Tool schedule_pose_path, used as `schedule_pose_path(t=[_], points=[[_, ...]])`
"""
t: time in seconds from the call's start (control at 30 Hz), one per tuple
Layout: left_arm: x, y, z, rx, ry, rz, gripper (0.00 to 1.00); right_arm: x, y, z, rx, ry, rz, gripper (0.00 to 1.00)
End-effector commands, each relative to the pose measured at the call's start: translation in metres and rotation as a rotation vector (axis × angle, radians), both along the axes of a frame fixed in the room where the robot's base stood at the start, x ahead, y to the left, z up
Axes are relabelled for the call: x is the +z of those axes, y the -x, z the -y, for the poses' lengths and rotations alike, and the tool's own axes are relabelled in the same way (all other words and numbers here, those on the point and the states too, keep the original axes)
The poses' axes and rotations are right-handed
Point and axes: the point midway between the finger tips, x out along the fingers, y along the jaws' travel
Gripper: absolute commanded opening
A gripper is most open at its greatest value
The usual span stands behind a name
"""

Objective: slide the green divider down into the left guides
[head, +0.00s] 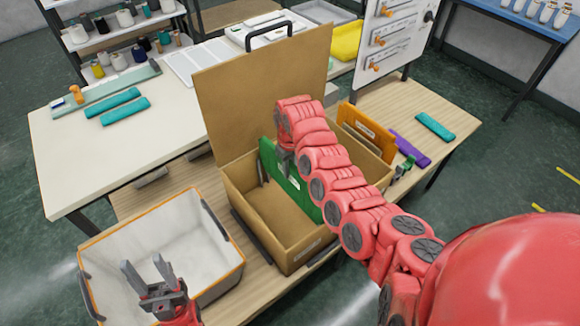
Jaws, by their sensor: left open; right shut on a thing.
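The green divider (267,158) stands upright inside the open brown box (288,262), running from the back wall toward the front right. My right gripper (285,168) is shut on its upper edge. My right arm crosses over the box and hides much of the divider's right part and the box's right side. A small grey strip (263,172) shows on the inner wall beside the divider; I cannot tell whether the divider's ends sit in guides. My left gripper (148,274) is open and empty over the white bin.
The box's lid (262,85) stands raised at the back. The white orange-rimmed bin (222,266) is left of the box. An orange panel (366,130), a purple piece (411,148) and a teal piece (435,126) are at the right. Teal pieces (120,98) lie on the white table.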

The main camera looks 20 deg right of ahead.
Motion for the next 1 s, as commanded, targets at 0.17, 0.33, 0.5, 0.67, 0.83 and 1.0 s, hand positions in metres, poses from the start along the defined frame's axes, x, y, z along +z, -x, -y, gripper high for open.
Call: schedule_pose_path(t=[0.17,0.33,0.5,0.67,0.83,1.0], points=[[-0.008,0.000,0.000,0.000,0.000,0.000,0.50,-0.014,-0.001,0.000,0.000,-0.001,0.002,0.00],[-0.014,0.000,0.000,0.000,0.000,0.000,0.50,-0.025,-0.001,0.000,0.000,0.000,0.003,0.00],[-0.020,0.000,0.000,0.000,0.000,0.000,0.50,-0.036,0.000,0.000,-0.001,0.001,0.001,0.00],[-0.026,0.000,0.000,0.000,0.000,0.000,0.50,-0.047,0.000,0.000,0.000,0.001,-0.001,0.00],[-0.033,0.000,0.000,0.000,0.000,0.000,0.50,-0.058,0.000,0.000,0.001,0.000,-0.001,0.00],[-0.040,0.000,0.000,0.000,0.000,0.000,0.50,-0.070,0.000,-0.001,0.001,0.000,0.000,0.00]])
